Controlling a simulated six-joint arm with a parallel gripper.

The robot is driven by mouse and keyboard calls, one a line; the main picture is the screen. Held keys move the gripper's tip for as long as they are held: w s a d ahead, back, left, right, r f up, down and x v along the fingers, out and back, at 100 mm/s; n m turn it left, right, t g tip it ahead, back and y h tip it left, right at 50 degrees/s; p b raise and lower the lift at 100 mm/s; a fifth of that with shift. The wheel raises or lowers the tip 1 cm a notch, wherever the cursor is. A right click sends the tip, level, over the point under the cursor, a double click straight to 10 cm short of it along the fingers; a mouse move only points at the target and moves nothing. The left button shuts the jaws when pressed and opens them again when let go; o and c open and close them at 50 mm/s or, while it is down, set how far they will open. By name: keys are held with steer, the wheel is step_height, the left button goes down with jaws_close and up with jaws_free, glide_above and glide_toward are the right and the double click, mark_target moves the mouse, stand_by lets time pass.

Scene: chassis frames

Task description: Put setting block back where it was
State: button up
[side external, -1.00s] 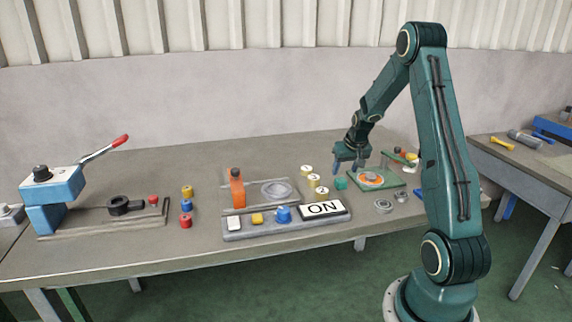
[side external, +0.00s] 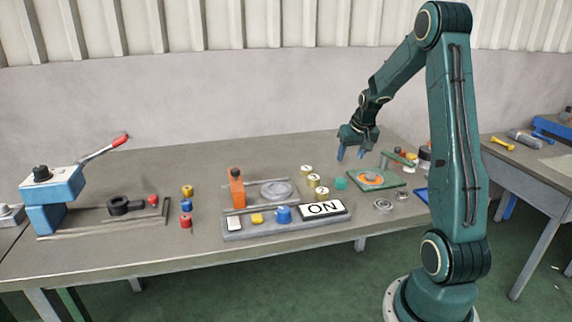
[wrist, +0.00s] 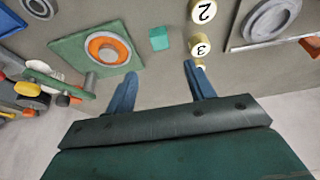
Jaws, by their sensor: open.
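A small teal cube, which looks like the setting block (side external: 340,184), sits on the grey bench just left of the green plate (side external: 393,182) with an orange ring. In the wrist view the teal cube (wrist: 159,39) lies between the green plate (wrist: 70,50) and the numbered brass pieces (wrist: 200,45), touching neither. My gripper (side external: 351,154) is open and empty, above the bench and apart from the cube. In the wrist view its two blue fingers (wrist: 161,71) are spread, with bare bench between them.
Several numbered brass cylinders (side external: 314,181) stand left of the cube. A grey panel with an ON sign (side external: 323,208) is in front. An orange-stopped fixture (side external: 237,188) and a blue lever press (side external: 50,195) stand further left. The rear bench is clear.

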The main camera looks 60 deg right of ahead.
steer(key=a+r+n, duration=0.1)
steer(key=a+r, duration=0.3)
steer(key=a, duration=0.3)
steer(key=w+a+r+n+t+y, duration=0.1)
steer(key=a+r+n, duration=0.1)
steer(key=a+r, duration=0.35)
steer(key=a+r+n, duration=0.1)
steer(key=a+r, duration=0.1)
steer(key=a, duration=0.7)
steer(key=s+a+r+n+t+y, duration=0.1)
steer(key=s+a+n, duration=0.4)
steer(key=s+a, duration=0.8)
steer(key=a+r+y, duration=0.1)
steer(key=a, duration=0.3)
steer(key=shift+s, duration=0.4)
